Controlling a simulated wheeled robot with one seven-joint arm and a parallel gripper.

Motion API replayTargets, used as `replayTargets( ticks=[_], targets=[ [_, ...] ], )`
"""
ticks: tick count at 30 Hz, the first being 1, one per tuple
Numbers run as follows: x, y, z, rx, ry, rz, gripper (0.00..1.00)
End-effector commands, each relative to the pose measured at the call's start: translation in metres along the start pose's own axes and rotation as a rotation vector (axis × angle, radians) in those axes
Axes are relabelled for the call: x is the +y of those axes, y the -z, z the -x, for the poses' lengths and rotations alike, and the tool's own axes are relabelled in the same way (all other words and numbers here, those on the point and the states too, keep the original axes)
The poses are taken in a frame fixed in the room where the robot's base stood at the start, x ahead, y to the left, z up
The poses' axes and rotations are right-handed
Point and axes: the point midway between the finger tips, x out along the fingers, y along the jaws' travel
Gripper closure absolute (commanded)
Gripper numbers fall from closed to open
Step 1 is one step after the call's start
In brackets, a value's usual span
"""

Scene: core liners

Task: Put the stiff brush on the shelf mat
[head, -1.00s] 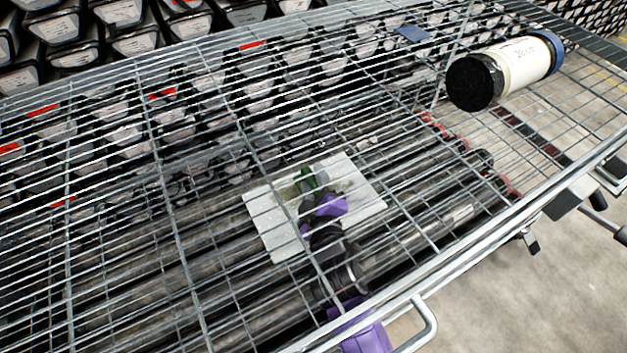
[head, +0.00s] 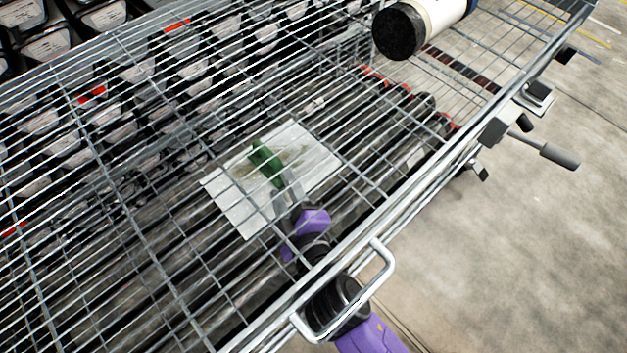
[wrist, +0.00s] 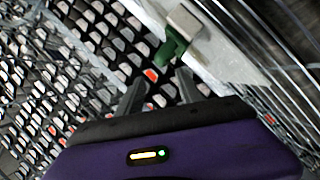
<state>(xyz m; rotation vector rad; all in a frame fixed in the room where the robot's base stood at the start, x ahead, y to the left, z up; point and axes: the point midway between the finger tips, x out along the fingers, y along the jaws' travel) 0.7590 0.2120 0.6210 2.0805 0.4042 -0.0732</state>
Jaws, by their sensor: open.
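The stiff brush has a green handle (head: 265,160) and shows over the pale mat (head: 243,216) inside the wire cage, apparently resting on it. In the wrist view its green handle (wrist: 172,46) and cream block (wrist: 185,20) lie just ahead of my fingertips, against the mat (wrist: 235,60). The bristles are not clear. My gripper (head: 287,190) is on the near side of the brush, under the cage wires. In the wrist view my gripper (wrist: 160,88) has its fingers apart with nothing between them.
The wire cage top (head: 190,290) covers the shelf, and its front rail and handle (head: 385,265) are close to my arm. Dark core tubes (head: 150,260) lie beneath the mat. A white cylinder with a black end (head: 400,30) rests at the upper right. Open floor lies right.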

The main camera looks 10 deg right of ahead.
Motion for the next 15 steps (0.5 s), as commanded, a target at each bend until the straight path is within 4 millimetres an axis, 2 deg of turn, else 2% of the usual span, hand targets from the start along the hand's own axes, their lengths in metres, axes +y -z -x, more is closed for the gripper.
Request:
replayTargets(
  ticks=[5,8,11,14,15],
  targets=[
    [0.0,0.0,0.0,0.0,0.0,0.0,0.57],
    [-0.002,-0.007,0.005,-0.005,0.005,-0.012,0.57],
    [-0.007,-0.026,0.022,-0.015,0.019,-0.058,0.57],
    [-0.013,-0.055,0.055,-0.031,0.036,-0.148,0.57],
    [-0.015,-0.067,0.071,-0.038,0.041,-0.194,0.57]
  ],
)
